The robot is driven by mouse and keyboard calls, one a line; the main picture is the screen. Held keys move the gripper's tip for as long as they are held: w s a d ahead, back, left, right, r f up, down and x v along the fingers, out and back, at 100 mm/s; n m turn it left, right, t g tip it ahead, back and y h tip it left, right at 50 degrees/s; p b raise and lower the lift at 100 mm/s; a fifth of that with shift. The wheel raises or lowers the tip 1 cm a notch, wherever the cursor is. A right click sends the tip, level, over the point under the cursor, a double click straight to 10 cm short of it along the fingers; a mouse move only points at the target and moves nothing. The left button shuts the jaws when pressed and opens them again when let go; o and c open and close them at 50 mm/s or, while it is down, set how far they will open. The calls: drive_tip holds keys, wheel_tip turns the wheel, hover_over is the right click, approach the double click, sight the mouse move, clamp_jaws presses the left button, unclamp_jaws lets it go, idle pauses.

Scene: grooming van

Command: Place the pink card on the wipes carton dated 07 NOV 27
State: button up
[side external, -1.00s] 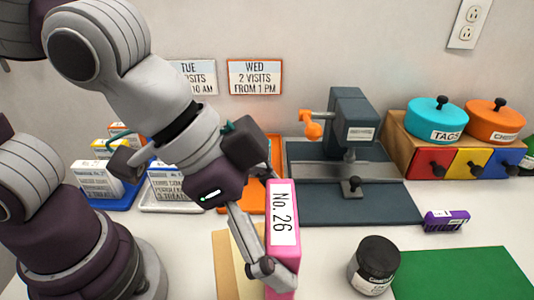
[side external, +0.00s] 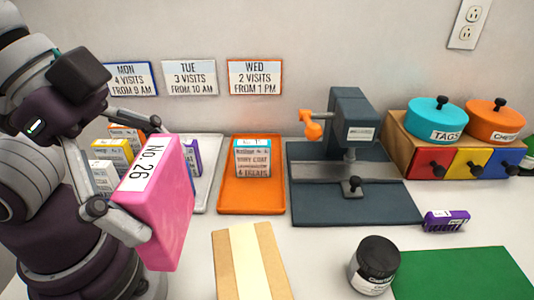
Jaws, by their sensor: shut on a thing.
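A pink box (side external: 163,215) with a white "No. 26" label along its narrow edge is in my gripper (side external: 150,183), at the left in the side external view. My gripper is shut on it, one finger on the near side and the other reaching behind. The box is tilted and appears held above the table. No date can be read on it. I cannot make out a separate pink card, nor a carton reading 07 NOV 27. Several small cartons stand at the back left, partly hidden by my arm, including a yellow and white one (side external: 112,152).
An orange tray (side external: 250,200) holds a teal-topped carton (side external: 253,158). A pale tray (side external: 210,180) holds a purple carton (side external: 193,158). A tan board with a cream strip (side external: 248,265), black jar (side external: 375,265), green mat (side external: 465,275), small purple box (side external: 447,220) and dark press (side external: 350,200) occupy the table.

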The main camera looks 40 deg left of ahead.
drive_tip(key=s+a, duration=0.6)
drive_tip(key=w+d+f, duration=0.1)
drive_tip(key=w+d, duration=0.2)
drive_tip(key=d, duration=0.1)
drive_tip(key=w+d+f, duration=0.1)
drive_tip(key=w+d, duration=0.2)
drive_tip(key=w, duration=0.1)
drive_tip(key=w+d+f, duration=0.2)
drive_tip(key=w+d, duration=0.1)
drive_tip(key=d, duration=0.1)
drive_tip(key=shift+w+d, duration=0.2)
drive_tip(key=shift+d, duration=0.1)
drive_tip(key=shift+f, duration=0.1)
drive_tip(key=shift+f, duration=0.2)
drive_tip(key=o, duration=1)
drive_tip(key=shift+c, duration=0.2)
